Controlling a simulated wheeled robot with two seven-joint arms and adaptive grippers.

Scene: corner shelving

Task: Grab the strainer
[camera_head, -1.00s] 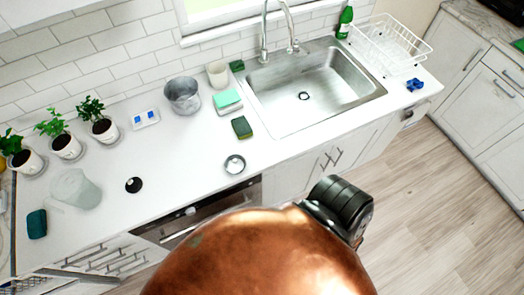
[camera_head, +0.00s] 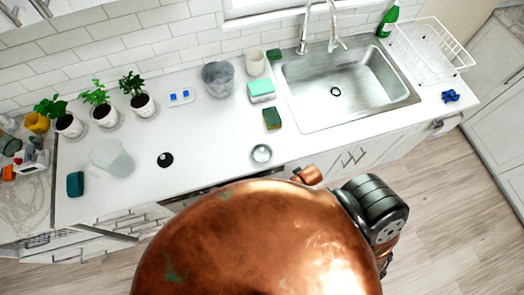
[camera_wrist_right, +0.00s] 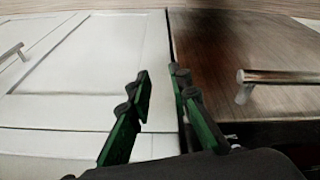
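A small round metal cup that looks like the strainer (camera_head: 261,153) sits on the white counter near its front edge, left of and in front of the sink (camera_head: 345,85). It stands apart from other things, just beyond my copper-coloured body in the head view. My right gripper (camera_wrist_right: 160,77) shows in the right wrist view with its two green-sided fingers apart and nothing between them. It faces a white cabinet door (camera_wrist_right: 85,65) and a dark brown front panel (camera_wrist_right: 215,60), and no strainer shows there. My left gripper is in neither view.
A green-and-brown sponge (camera_head: 272,118) and a grey pot (camera_head: 218,80) stand behind the strainer. A black round piece (camera_head: 165,159) and a clear container (camera_head: 112,159) are to the left. A white dish rack (camera_head: 432,50) is right of the sink. Counter around the strainer is clear.

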